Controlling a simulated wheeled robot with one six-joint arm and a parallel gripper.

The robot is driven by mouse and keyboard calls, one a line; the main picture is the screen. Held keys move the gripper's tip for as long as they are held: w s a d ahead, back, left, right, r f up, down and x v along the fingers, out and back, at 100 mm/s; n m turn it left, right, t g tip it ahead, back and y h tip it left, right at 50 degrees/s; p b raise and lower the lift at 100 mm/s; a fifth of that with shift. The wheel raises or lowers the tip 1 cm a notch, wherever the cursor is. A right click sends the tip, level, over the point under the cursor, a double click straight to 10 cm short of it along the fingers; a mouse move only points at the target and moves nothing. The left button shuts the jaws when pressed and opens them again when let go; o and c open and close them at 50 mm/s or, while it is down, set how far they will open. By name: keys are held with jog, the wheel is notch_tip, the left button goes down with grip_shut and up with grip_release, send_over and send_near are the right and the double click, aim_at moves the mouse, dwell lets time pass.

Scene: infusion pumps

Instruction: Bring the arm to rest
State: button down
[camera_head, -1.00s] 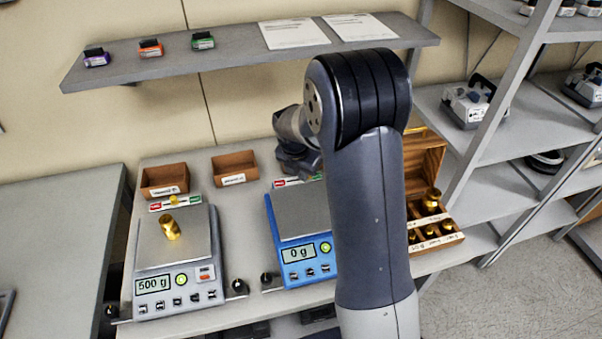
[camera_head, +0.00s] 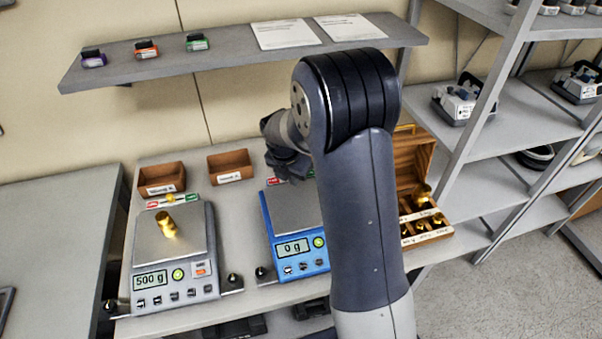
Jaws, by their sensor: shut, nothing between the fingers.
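My arm rises through the middle of the view, bent at a dark elbow, and its far end reaches back behind the blue scale. My gripper (camera_head: 288,164) is the dark end part near the back edge of the blue scale (camera_head: 292,252). It is shut and holds nothing; its fingertips are hard to make out. The blue scale reads 0 g, and its plate looks empty where I see it; my arm hides its right side.
A grey scale (camera_head: 176,278) reading 500 g bears a brass weight (camera_head: 166,224). Two small brown bins (camera_head: 161,179) stand behind. A wooden weight box (camera_head: 428,235) is right of my arm. A wall shelf (camera_head: 235,55) hangs above; a rack (camera_head: 490,125) stands right.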

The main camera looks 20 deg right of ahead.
jog(key=b+v, duration=0.1)
jog(key=v, duration=0.8)
jog(key=shift+r, duration=0.4)
jog(key=shift+a, duration=0.1)
jog(key=p+x, duration=0.1)
jog(key=x, duration=0.8)
jog(key=shift+f, duration=0.4)
jog(key=shift+w+d+f, duration=0.15)
jog(key=shift+w+d, duration=0.45)
jog(key=shift+w+d+f, duration=0.15)
jog(key=shift+w+d, duration=0.6)
jog(key=shift+d, duration=0.05)
jog(key=shift+r, duration=0.15)
